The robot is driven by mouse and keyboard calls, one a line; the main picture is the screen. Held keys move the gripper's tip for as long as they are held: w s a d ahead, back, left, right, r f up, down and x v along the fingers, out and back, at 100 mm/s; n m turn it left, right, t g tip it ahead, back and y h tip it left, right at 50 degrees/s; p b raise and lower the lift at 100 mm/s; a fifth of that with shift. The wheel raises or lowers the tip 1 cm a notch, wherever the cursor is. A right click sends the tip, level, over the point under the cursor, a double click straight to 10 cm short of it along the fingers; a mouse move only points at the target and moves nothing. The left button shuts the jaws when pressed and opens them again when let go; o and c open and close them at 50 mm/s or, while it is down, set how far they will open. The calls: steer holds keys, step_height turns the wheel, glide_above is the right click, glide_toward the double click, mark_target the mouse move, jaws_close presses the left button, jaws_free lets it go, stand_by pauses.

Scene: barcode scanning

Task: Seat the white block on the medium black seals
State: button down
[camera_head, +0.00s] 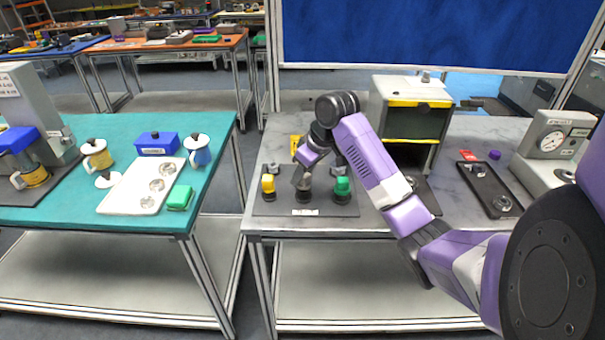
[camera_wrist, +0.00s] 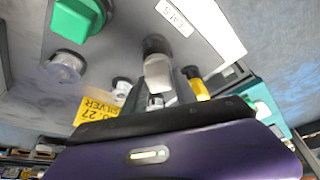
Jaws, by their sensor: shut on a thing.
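A dark board (camera_head: 325,208) on the grey table carries several short black bases. The white block (camera_wrist: 160,75), greyish in this light, is at the middle of the board, directly at the black seals (camera_wrist: 155,45). These middle black seals also show in the head view (camera_head: 304,196). My gripper (camera_head: 303,178) points down there, shut on the white block. In the wrist view the block's end meets the black seals; I cannot tell whether it is fully down.
A green block (camera_head: 342,186) stands right of the middle on a black base, a yellow one (camera_head: 268,183) on the left. Behind are clear and metal parts and a yellow sign (camera_wrist: 95,110). A grey cabinet (camera_head: 408,112) stands behind right; a black tray (camera_head: 489,190) lies farther right.

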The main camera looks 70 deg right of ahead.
steer(key=shift+f, duration=0.7)
stand_by(0.6)
steer(key=c, duration=0.6)
jaws_free()
step_height(320, 180, up, 8)
steer(key=p, duration=0.7)
steer(key=shift+f, duration=0.15)
steer(key=shift+w, duration=0.1)
